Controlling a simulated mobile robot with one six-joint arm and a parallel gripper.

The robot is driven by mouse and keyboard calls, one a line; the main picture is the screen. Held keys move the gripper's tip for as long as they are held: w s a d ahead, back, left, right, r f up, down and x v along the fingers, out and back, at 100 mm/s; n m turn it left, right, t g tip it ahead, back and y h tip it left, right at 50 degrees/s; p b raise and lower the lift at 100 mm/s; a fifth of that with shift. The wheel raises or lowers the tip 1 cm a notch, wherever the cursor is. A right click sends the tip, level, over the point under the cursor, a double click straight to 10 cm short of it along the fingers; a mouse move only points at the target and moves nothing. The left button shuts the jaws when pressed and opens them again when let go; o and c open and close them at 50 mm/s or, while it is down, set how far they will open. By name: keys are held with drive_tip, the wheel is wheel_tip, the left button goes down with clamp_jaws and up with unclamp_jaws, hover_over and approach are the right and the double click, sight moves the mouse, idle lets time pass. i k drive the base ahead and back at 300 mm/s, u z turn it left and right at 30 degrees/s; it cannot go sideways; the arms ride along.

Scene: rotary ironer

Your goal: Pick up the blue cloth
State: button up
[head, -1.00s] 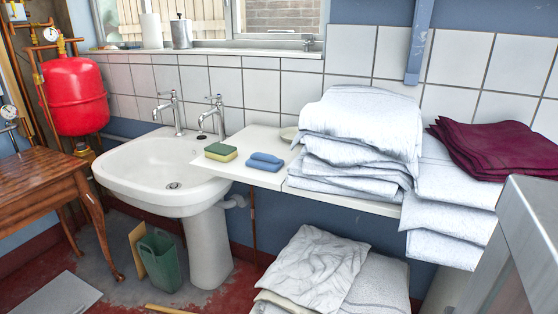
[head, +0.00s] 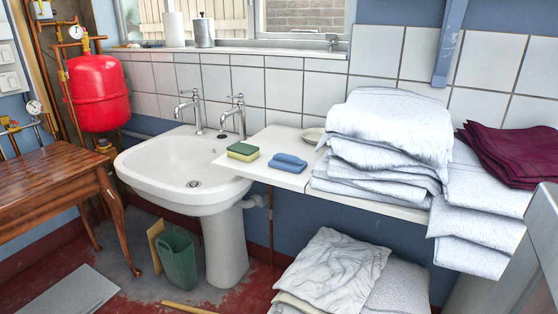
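A small folded blue cloth (head: 288,163) lies on the white shelf (head: 287,180) to the right of the sink. A green and yellow sponge (head: 243,152) lies just left of it, slightly apart. A tall stack of folded white towels (head: 387,135) stands to its right on the same surface. Nothing covers the cloth. My gripper is not in view.
The white sink (head: 185,160) on its pedestal stands left of the shelf. A pale dish (head: 313,135) sits behind the cloth. Dark red cloths (head: 510,152) lie at the right. A wooden table (head: 50,190) stands at the left. White laundry (head: 335,270) is piled below.

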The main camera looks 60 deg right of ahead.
sight(284, 162)
drive_tip(key=i, duration=0.95)
drive_tip(key=z, duration=0.05)
